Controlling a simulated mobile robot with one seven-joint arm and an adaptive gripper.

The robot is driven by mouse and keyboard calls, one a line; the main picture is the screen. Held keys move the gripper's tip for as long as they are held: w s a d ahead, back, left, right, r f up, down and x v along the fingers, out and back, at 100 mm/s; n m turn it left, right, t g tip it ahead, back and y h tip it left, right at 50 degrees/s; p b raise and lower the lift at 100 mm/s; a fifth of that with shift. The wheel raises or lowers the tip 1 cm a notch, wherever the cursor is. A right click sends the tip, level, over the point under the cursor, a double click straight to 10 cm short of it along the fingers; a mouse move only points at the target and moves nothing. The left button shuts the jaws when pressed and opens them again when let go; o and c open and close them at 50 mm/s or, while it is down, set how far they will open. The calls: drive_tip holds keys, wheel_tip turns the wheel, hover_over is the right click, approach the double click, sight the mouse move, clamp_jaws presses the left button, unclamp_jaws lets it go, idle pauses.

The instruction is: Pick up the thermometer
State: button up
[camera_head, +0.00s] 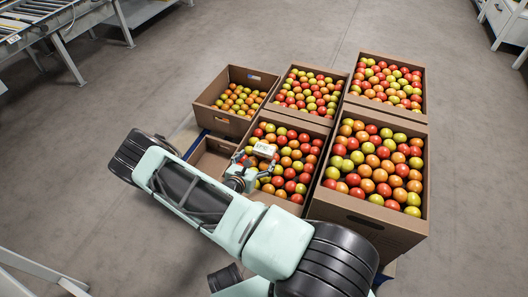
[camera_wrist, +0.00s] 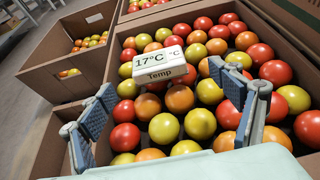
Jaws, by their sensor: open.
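The thermometer (camera_wrist: 160,66) is a small white block with a "17°C" display and a "Temp" label. It lies on top of the tomatoes in a cardboard box (camera_wrist: 112,64), and it also shows in the head view (camera_head: 264,149). My gripper (camera_wrist: 163,84) is open and empty, with one blue-padded finger to the left and one to the right. In the wrist view the thermometer appears between the fingertips and a little beyond them, and no finger visibly touches it. In the head view my gripper (camera_head: 255,162) is over the near side of that box.
Red, orange and yellow-green tomatoes (camera_wrist: 198,124) surround the thermometer. Several other cardboard boxes of tomatoes stand close by, including a tall one (camera_head: 372,222) at right and a partly filled one (camera_head: 222,121) at back left. A roller conveyor (camera_head: 40,28) stands at upper left. The floor around is open.

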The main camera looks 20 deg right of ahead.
sight(263, 149)
drive_tip(key=b+x, duration=0.3)
drive_tip(key=x, duration=0.5)
drive_tip(key=shift+w+a+f+b, duration=0.1)
drive_tip(key=shift+w+f+b, duration=0.05)
drive_tip(key=shift+b, duration=0.15)
drive_tip(key=shift+w, duration=0.1)
drive_tip(key=c, duration=1.4)
drive_tip(key=shift+c, duration=0.2)
